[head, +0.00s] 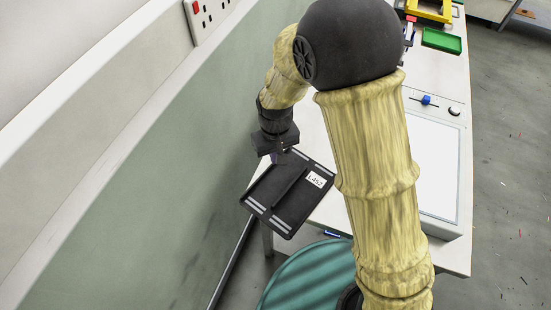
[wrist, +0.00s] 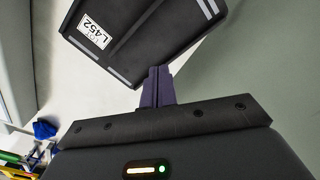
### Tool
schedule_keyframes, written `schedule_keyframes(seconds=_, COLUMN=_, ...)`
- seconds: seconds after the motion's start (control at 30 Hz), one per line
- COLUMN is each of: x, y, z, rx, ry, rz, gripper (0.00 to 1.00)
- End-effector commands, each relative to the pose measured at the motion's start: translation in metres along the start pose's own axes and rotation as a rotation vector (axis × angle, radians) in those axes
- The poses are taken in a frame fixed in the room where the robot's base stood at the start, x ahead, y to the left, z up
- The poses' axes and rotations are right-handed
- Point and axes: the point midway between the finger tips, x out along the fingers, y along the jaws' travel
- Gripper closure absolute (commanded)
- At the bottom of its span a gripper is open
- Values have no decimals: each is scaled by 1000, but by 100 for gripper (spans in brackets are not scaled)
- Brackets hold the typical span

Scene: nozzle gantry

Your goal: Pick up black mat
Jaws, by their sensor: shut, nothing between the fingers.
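The black mat (head: 289,194) is a dark flat rectangle with a white label reading L452 and pale strips near its edges. In the head view it lies at the near left corner of the white table, partly past the table's edge. In the wrist view the mat (wrist: 139,38) fills the top middle. My gripper (head: 278,157) is at the mat's far left edge in the head view. In the wrist view its dark fingers (wrist: 158,84) are together and empty, right by the mat's edge. I cannot tell whether they touch it.
The white table (head: 459,190) carries a pale panel (head: 437,167) with a blue knob and a green tray (head: 441,41). A wall with a socket strip (head: 208,15) runs close along the left. A teal ribbed round thing (head: 312,279) stands below the table's near end. Floor is open at right.

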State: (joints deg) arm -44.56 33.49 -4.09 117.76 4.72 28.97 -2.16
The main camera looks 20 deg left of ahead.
Motion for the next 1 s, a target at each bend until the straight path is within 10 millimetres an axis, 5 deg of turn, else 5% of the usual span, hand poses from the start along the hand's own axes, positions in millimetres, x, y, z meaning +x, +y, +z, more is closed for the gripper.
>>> schedule_keyframes(seconds=0.17, x=0, y=0, z=0, rx=0, ry=0, rz=0, gripper=98)
schedule_keyframes(seconds=0.27, x=-1, y=3, z=1, rx=6, ry=2, rz=0, gripper=78)
schedule_keyframes(seconds=0.33, x=-5, y=11, z=3, rx=24, ry=8, rz=-1, gripper=65)
schedule_keyframes(seconds=0.47, x=-22, y=43, z=16, rx=100, ry=33, rz=-2, gripper=65)
schedule_keyframes(seconds=0.8, x=-79, y=155, z=110, rx=429, ry=144, rz=22, gripper=65)
schedule_keyframes(seconds=1.0, x=-100, y=190, z=176, rx=607, ry=203, rz=59, gripper=65)
